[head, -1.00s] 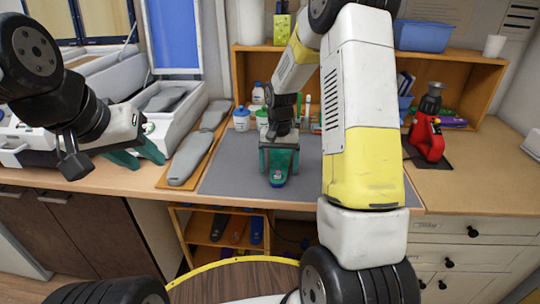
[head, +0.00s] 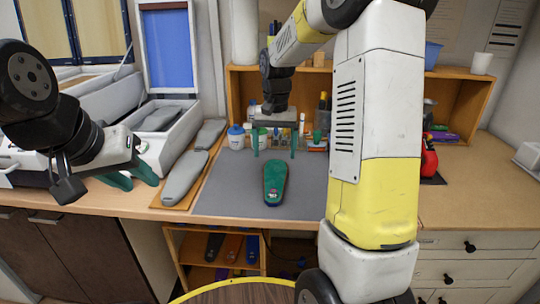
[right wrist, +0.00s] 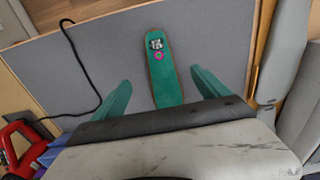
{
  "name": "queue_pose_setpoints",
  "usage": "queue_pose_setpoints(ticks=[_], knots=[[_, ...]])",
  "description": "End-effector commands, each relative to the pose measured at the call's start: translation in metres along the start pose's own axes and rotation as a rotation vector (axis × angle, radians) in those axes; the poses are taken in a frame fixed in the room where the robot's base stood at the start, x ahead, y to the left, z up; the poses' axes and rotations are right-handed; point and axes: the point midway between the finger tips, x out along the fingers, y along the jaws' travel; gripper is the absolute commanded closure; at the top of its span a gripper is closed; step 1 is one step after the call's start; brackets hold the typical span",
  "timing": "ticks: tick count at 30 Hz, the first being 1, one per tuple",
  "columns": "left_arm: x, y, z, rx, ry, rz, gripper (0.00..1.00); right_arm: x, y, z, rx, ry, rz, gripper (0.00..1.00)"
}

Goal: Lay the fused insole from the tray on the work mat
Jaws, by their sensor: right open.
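A green insole (head: 275,183) lies flat on the grey work mat (head: 225,195), its long side running front to back. My right gripper (head: 274,154) is open and empty above and behind it, its green fingers apart. In the right wrist view the insole (right wrist: 162,60) lies between the lines of the two open fingers (right wrist: 158,82), with a small dark-and-white print and a pink ring on it. My left gripper (head: 132,180) is open and empty at the left, near the bench's front edge.
A wooden tray (head: 163,200) with grey foot-shaped pieces (head: 186,178) lies left of the mat. An open white box machine (head: 175,148) stands behind it. Bottles (head: 236,137) line the mat's back edge. A red device (head: 429,157) stands at the right.

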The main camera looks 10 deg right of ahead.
Motion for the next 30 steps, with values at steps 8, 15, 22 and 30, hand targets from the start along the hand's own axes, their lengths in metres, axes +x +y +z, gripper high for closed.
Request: queue_pose_setpoints(ticks=[8, 15, 22, 30], knots=[[0.000, 0.000, 0.000, 0.000, 0.000, 0.000, 0.64, -0.081, 0.016, 0.083, -0.116, 0.179, -0.110, 0.15], [0.000, 0.000, 0.000, 0.000, 0.000, 0.000, 0.64, -0.112, 0.031, 0.169, -0.228, 0.357, -0.194, 0.15], [0.000, 0.000, 0.000, 0.000, 0.000, 0.000, 0.64, -0.112, 0.037, 0.218, -0.298, 0.473, -0.234, 0.15], [0.000, 0.000, 0.000, 0.000, 0.000, 0.000, 0.64, -0.109, 0.039, 0.228, -0.314, 0.497, -0.241, 0.15]])
